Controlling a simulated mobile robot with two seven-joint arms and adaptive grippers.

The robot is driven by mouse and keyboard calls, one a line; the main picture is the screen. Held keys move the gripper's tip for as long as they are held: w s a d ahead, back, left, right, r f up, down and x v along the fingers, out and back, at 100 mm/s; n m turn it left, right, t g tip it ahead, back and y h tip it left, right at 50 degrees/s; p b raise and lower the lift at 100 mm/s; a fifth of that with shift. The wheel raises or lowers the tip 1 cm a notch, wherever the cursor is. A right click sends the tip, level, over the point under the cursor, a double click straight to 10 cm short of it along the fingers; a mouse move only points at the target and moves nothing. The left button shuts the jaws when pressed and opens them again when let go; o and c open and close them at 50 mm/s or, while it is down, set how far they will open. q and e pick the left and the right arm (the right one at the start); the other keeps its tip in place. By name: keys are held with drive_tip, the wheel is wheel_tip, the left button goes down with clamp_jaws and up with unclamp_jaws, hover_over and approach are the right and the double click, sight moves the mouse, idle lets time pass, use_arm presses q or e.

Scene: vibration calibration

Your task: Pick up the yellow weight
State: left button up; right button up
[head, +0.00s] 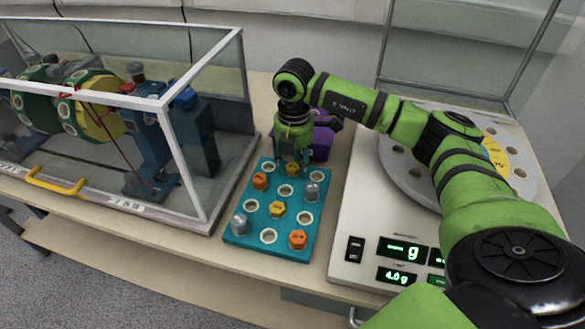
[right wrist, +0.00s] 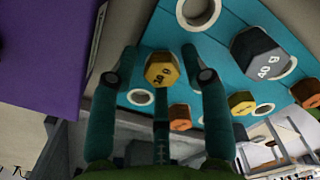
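A yellow hexagonal weight (head: 292,169) sits at the back edge of the teal board (head: 289,229). A second yellow weight (head: 277,209) stands near the board's middle. My right gripper (head: 291,163) points down over the back weight. In the right wrist view, that yellow weight (right wrist: 161,70) appears between the two fingertips of my right gripper (right wrist: 158,62), with a gap on each side. The fingers are open and hold nothing. The other yellow weight (right wrist: 241,102) shows to the right there. My left gripper is not in view.
Orange weights (head: 298,240) and grey weights (head: 312,191) share the board with several empty white-ringed holes. A purple object (head: 322,142) stands just behind. A glass-sided case (head: 205,130) is on the left, and a white scale panel (head: 375,215) with a round plate on the right.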

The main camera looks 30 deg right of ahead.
drive_tip(key=c, duration=0.3)
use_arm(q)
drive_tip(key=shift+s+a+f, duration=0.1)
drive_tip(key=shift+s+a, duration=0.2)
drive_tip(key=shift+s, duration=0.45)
use_arm(e)
drive_tip(key=shift+c, duration=0.4)
